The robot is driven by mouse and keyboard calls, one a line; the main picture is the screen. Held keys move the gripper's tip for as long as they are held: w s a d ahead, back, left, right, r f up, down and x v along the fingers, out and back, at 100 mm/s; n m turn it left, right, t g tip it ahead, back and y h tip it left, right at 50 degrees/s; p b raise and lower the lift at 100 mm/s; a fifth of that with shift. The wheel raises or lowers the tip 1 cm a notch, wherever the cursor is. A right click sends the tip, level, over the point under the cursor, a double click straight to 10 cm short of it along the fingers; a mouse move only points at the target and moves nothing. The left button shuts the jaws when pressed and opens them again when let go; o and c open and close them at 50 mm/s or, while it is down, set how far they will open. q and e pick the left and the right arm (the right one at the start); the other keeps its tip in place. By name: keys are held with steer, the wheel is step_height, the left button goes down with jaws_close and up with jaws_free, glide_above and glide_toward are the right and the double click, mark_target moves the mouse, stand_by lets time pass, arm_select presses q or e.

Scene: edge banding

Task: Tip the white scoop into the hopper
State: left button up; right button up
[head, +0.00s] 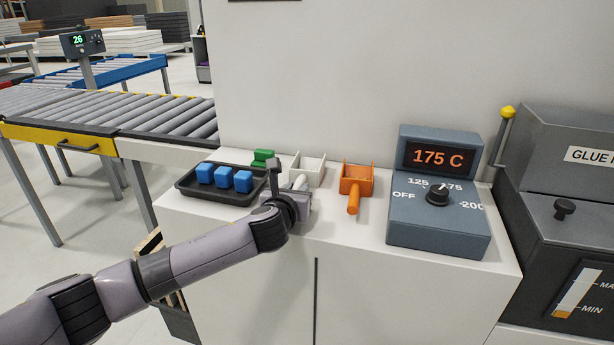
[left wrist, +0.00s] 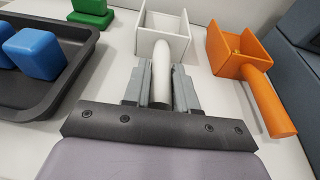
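The white scoop (head: 311,168) stands on the white counter, its square bin facing away and its handle toward me. It also shows in the left wrist view (left wrist: 165,32). My left gripper (head: 296,190) is at the handle; in the left wrist view its fingers (left wrist: 161,88) lie on both sides of the handle, close against it, and look shut on it. The scoop appears to rest on the counter. The glue machine (head: 563,150) is at the right, with a dark lid and a black knob; no open hopper mouth shows. My right gripper is not in view.
An orange scoop (head: 354,181) stands just right of the white one. A black tray (head: 190,190) with blue blocks and a green scoop (head: 263,156) are at the left. A blue-grey control box (head: 438,220), reading 175 C, stands between the scoops and the glue machine.

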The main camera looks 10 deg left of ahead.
arm_select(q)
jaws_close()
step_height(320, 180, up, 3)
steer(key=p, duration=0.3)
steer(key=shift+r, duration=2.1)
steer(key=shift+s+f, duration=0.1)
